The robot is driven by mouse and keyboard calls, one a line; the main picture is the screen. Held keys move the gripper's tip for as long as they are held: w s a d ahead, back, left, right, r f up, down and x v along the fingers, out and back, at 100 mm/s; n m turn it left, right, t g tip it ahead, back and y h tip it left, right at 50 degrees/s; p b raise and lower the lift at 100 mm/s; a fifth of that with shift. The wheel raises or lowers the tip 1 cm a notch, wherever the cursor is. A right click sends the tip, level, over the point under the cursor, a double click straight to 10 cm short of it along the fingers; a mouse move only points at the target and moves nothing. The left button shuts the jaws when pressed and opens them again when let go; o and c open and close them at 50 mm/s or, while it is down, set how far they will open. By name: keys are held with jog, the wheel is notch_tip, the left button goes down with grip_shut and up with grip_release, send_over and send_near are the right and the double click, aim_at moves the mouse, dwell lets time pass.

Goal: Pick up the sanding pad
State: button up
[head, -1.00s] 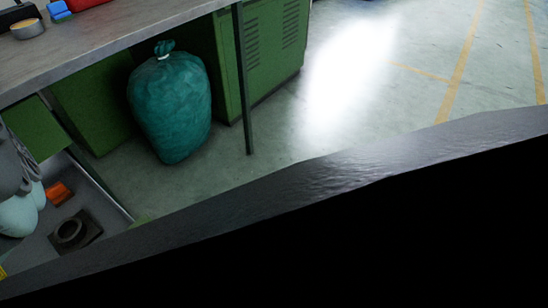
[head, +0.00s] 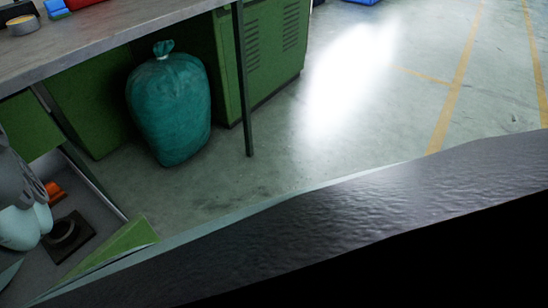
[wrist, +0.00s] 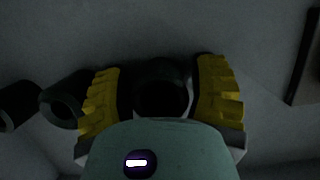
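I cannot pick out the sanding pad for certain in either view. In the wrist view my gripper (wrist: 160,88) has its two yellow ribbed fingers spread wide apart. A dark round hollow piece (wrist: 162,92) shows between the fingers, with no clear contact on either side. The picture is dim, so its distance from the fingertips is hard to judge. In the head view the fingers are not seen; only part of my arm shows at the left edge.
A dark square piece with a ring (head: 66,238) and an orange object (head: 53,191) lie in a grey tray-like area at lower left. More dark hollow pieces (wrist: 62,106) lie left of my gripper. A green bag (head: 170,108) stands below the workbench (head: 110,38). Floor at right is open.

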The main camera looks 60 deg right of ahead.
jog(key=c, duration=0.8)
jog(key=shift+d+r, duration=0.15)
